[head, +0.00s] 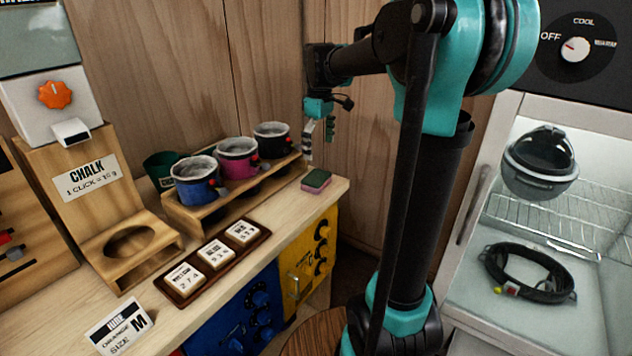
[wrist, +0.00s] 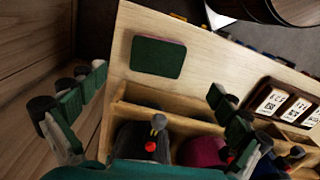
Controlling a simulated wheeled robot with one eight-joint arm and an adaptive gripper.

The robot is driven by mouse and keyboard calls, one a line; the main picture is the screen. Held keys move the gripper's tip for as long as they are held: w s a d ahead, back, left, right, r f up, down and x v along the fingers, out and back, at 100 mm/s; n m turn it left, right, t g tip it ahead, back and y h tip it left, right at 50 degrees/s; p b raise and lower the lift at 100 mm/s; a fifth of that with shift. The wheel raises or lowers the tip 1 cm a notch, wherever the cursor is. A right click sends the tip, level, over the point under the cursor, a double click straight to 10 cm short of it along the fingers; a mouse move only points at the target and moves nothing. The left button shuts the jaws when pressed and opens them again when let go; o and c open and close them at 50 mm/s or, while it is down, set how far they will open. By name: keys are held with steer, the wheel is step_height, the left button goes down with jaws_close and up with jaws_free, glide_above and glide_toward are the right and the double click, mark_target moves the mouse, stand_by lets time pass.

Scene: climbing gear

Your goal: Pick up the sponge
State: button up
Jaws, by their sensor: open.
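The sponge (head: 316,180) has a dark green top and a pinkish lower side. It lies flat near the right end of the wooden counter, just right of the chalk bag rack. In the wrist view the sponge (wrist: 158,57) shows its green face, with bare counter around it. My gripper (head: 319,140) hangs above the counter's back edge, behind and above the sponge.
A wooden rack (head: 195,223) holds blue, pink and black chalk bags close to the sponge; the black bag (head: 271,139) is nearest. A tray of label tiles (head: 217,254) lies in front. The wooden wall (head: 265,60) stands close behind. Counter right of the rack is clear around the sponge.

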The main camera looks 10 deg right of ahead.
mark_target(320, 177)
steer(key=f, duration=0.9)
steer(key=shift+d+f, duration=0.2)
steer(key=c, duration=0.7)
